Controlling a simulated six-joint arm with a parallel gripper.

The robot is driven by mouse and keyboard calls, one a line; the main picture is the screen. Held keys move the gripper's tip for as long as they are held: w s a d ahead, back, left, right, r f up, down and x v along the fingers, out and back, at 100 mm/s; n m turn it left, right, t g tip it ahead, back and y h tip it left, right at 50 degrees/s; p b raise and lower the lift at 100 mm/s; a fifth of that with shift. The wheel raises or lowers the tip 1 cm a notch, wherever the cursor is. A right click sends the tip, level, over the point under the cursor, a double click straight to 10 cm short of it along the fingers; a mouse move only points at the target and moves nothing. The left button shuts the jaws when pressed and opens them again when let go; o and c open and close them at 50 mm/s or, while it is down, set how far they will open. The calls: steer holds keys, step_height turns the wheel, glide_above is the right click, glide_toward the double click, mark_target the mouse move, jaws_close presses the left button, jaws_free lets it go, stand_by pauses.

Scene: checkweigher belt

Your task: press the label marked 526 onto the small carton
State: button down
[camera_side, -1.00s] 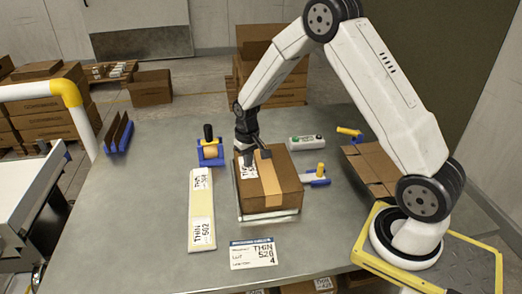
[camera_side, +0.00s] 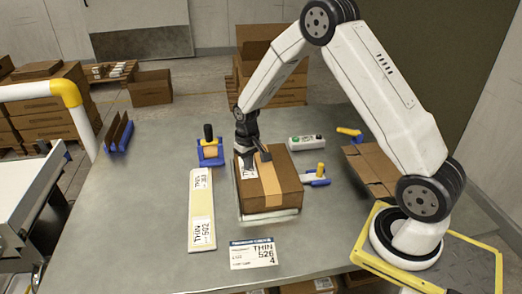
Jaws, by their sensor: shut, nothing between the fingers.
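The small brown carton (camera_side: 282,192) sits upright with a tan tape band over its top and front. A white label (camera_side: 247,171) lies at the left of its top face, partly hidden by my gripper; its number cannot be read. My gripper (camera_side: 250,161) is shut with nothing between the fingers. Its tips are down at the label, and I cannot tell whether they touch it. A pale yellow label strip (camera_side: 202,210) lies left of the carton with one label at each end. The near label reads THIN 502; the far one is too small to read surely.
A blue stand with a black knob (camera_side: 210,148) is behind left. A button box (camera_side: 306,142) and a yellow-handled blue tool (camera_side: 317,176) are right. The table's left side is largely clear.

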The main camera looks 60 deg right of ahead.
steer(key=shift+f, duration=0.5)
stand_by(0.8)
steer(key=shift+r, duration=3.55)
steer(key=s+a+r+n+t, duration=0.1)
steer(key=s+a+r, duration=0.1)
steer(key=s+a, duration=0.3)
steer(key=s+a+r+n+t, duration=0.1)
steer(key=s+a, duration=0.4)
steer(key=s, duration=0.7)
steer(key=shift+r+n+t, duration=0.3)
steer(key=shift+r+n, duration=0.1)
steer(key=shift+n, duration=0.1)
